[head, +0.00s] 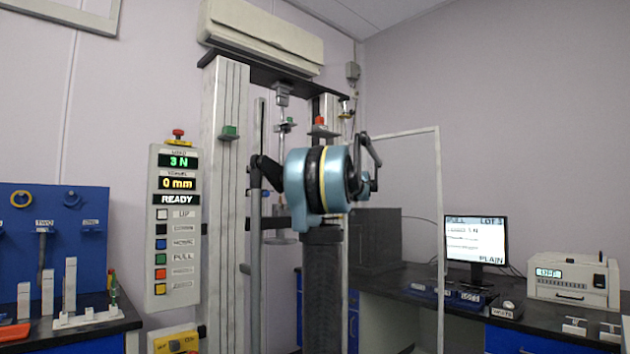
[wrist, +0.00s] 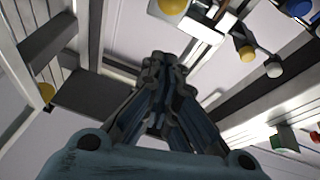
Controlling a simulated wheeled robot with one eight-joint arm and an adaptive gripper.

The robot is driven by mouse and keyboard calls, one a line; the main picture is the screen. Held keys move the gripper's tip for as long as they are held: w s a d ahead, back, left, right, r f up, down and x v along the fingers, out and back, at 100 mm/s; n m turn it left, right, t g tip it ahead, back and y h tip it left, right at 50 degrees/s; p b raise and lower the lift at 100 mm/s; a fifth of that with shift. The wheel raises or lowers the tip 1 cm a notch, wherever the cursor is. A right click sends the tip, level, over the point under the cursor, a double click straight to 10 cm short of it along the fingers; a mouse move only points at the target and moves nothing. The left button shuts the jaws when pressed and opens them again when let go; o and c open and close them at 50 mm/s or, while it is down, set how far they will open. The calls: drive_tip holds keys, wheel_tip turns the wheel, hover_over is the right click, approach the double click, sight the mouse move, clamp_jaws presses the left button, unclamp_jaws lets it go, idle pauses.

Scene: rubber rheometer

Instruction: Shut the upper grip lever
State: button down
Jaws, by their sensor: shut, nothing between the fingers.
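The test frame (head: 228,180) stands behind my arm in the head view, with a dark crossbeam on top. A grey grip body (head: 283,93) hangs below the beam; I take it as the upper grip, but its lever is too small to make out. My gripper (wrist: 160,62) shows in the wrist view, its dark fingers together and empty, pointing away from the camera. It touches nothing that I can see. Beyond it at the top right are a yellow knob (wrist: 248,54) and a white knob (wrist: 273,68) on short stems. I cannot tell whether either belongs to the lever.
A control panel (head: 174,227) reading 3 N, 0 mm and READY is left of the frame. A clear-looking guard panel (head: 439,215) stands right of it. A monitor (head: 476,240) and a white instrument (head: 572,281) are on the right bench. My arm hides the frame's middle.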

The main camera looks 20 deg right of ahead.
drive_tip(key=f+v, duration=0.1)
drive_tip(key=v, duration=0.8)
drive_tip(key=shift+w, duration=0.15)
